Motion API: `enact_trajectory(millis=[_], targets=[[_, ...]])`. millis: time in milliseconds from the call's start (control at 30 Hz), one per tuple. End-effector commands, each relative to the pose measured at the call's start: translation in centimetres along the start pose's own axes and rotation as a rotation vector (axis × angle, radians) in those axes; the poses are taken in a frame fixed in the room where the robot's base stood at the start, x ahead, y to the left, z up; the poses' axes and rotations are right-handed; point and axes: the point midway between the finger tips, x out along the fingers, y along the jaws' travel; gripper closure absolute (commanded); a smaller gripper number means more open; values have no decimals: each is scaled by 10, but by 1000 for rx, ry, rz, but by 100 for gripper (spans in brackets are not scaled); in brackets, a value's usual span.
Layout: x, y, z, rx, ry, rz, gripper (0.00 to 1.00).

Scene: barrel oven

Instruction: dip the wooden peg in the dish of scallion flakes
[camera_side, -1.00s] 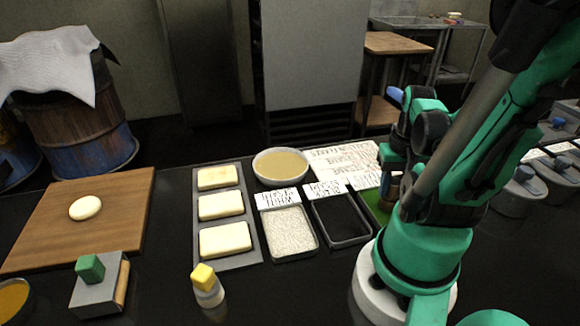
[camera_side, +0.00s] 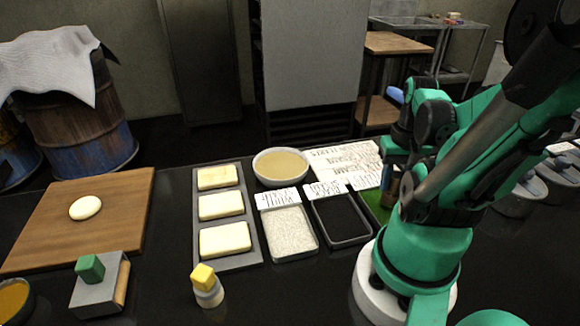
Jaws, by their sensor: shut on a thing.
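The dish of scallion flakes (camera_side: 372,203) is a green-filled tray at the right end of the row of dishes, partly hidden behind my arm. My gripper (camera_side: 394,176) is over the right part of this dish, largely hidden by my own arm links. It is shut on the wooden peg (camera_side: 396,192), a brown upright piece of which only a small part shows. The peg's lower end is hidden, so I cannot tell whether it touches the flakes.
A dish of black seeds (camera_side: 341,222) and a dish of white seeds (camera_side: 288,232) stand to the left. Behind are a round bowl (camera_side: 281,166) and paper labels (camera_side: 345,160). A tray (camera_side: 197,190) holds pale blocks. A yellow-topped shaker (camera_side: 207,286) stands in front.

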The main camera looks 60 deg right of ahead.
Motion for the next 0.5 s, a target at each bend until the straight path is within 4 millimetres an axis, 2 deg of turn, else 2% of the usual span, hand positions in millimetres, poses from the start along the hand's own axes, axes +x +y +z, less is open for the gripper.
enact_trajectory(millis=[500], targets=[[-46,0,0,0,0,0,100]])
